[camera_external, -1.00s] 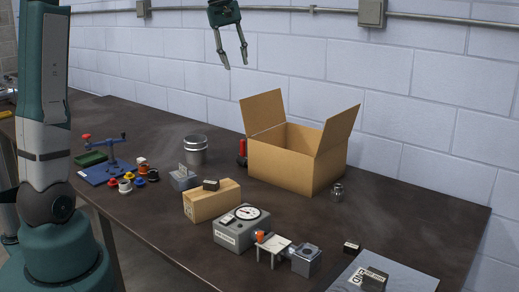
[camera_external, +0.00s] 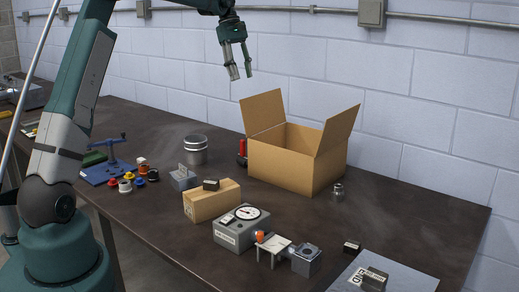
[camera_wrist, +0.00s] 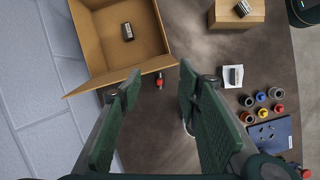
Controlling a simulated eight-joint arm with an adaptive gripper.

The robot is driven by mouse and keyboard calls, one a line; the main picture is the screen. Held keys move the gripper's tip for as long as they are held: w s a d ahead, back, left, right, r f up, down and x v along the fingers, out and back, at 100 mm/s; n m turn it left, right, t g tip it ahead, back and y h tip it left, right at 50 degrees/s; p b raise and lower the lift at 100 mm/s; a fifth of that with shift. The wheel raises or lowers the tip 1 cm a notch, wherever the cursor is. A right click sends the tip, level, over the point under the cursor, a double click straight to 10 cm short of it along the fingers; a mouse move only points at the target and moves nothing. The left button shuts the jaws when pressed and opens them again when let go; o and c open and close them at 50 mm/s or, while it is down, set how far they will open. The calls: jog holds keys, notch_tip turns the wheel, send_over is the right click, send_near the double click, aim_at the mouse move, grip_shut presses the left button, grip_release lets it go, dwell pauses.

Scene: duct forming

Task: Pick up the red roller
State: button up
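The red roller (camera_external: 242,147) stands on the dark table just left of the open cardboard box, red on top with a dark lower part. In the wrist view the red roller (camera_wrist: 159,79) shows small, beyond and between my fingertips, close to the box's edge. My gripper (camera_external: 241,73) is high above the table, over the roller's area, with its fingers pointing down. The fingers of my gripper (camera_wrist: 160,82) are spread apart with nothing between them.
The open cardboard box (camera_external: 285,162) has raised flaps beside the roller. A metal can (camera_external: 195,150) stands left of it. A closed carton (camera_external: 211,204), a dial device (camera_external: 242,227) and several coloured knobs stand nearer. The wall is behind.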

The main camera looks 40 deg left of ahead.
notch_tip(320, 180, down, 3)
jog(key=w+a, duration=0.2)
send_near(244, 153)
jog(key=shift+n, duration=0.4)
jog(key=x, duration=0.5)
jog(key=shift+w, duration=0.15)
jog(key=shift+d+f, duration=0.1)
jog(key=shift+x, duration=1.15)
jog(key=shift+f, duration=0.15)
jog(key=shift+x, duration=2.5)
